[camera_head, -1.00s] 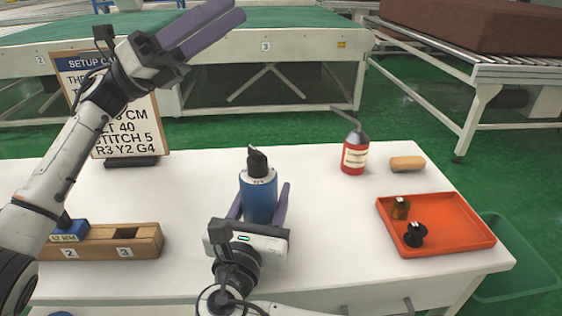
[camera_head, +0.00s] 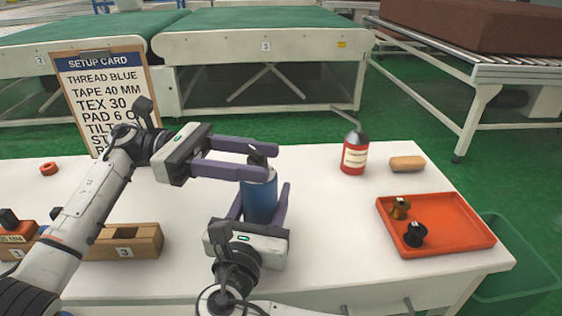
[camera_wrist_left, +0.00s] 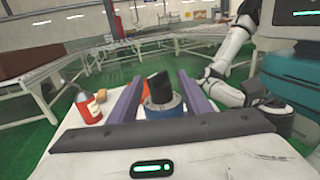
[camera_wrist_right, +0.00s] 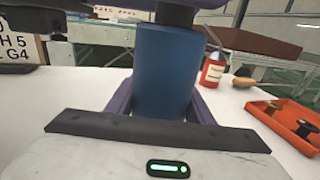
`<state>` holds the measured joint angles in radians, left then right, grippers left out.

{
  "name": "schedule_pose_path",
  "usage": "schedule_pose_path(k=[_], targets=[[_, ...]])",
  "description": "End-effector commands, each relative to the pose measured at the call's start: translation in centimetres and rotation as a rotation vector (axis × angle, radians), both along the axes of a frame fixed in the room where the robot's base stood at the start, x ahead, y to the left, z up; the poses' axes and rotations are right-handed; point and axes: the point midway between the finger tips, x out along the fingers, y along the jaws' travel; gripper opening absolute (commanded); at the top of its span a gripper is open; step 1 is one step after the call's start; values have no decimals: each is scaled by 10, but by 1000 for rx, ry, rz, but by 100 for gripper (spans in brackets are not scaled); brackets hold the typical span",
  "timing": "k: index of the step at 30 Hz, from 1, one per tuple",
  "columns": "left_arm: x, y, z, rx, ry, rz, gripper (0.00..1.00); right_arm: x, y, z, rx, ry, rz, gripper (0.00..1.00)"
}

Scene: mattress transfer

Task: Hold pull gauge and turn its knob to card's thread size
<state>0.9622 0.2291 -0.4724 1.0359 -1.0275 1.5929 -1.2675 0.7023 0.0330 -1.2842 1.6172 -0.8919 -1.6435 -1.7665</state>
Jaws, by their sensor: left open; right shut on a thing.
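The pull gauge (camera_head: 260,198) is a blue cylinder standing upright on the white table, with a black knob (camera_head: 257,158) on top. My right gripper (camera_head: 262,207) is shut on the gauge's blue body, which fills the right wrist view (camera_wrist_right: 166,70). My left gripper (camera_head: 262,160) is open, with its purple fingers at knob height around the knob. In the left wrist view the knob (camera_wrist_left: 158,86) sits between the fingers; contact cannot be told. The setup card (camera_head: 100,85) stands at the back left and reads "TEX 30"; its lower lines are partly hidden by my left arm.
An orange tray (camera_head: 450,243) holds two spools. A wooden block holder (camera_head: 140,242) lies at the left, partly behind my left arm. A red ring (camera_head: 48,169) lies at the far left.

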Motion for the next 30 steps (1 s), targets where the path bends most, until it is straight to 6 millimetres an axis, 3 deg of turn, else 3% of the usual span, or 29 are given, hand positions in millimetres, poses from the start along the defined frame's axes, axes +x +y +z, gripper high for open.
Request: schedule_pose_path(k=[3,9,19,20,27,30], targets=[[-7,-21,0,-1,0,-3,45,0,0,2,2,-5,1,6],[-13,-40,0,0,1,-1,45,0,0,2,2,-5,0,6],[-13,-43,0,1,1,1,45,0,0,2,2,-5,1,6],[-13,-43,0,1,1,1,43,0,0,2,2,-5,1,6],[-13,-43,0,1,1,1,4,0,0,2,2,-5,0,6],[-13,-43,0,1,1,3,3,0,0,2,2,-5,0,6]])
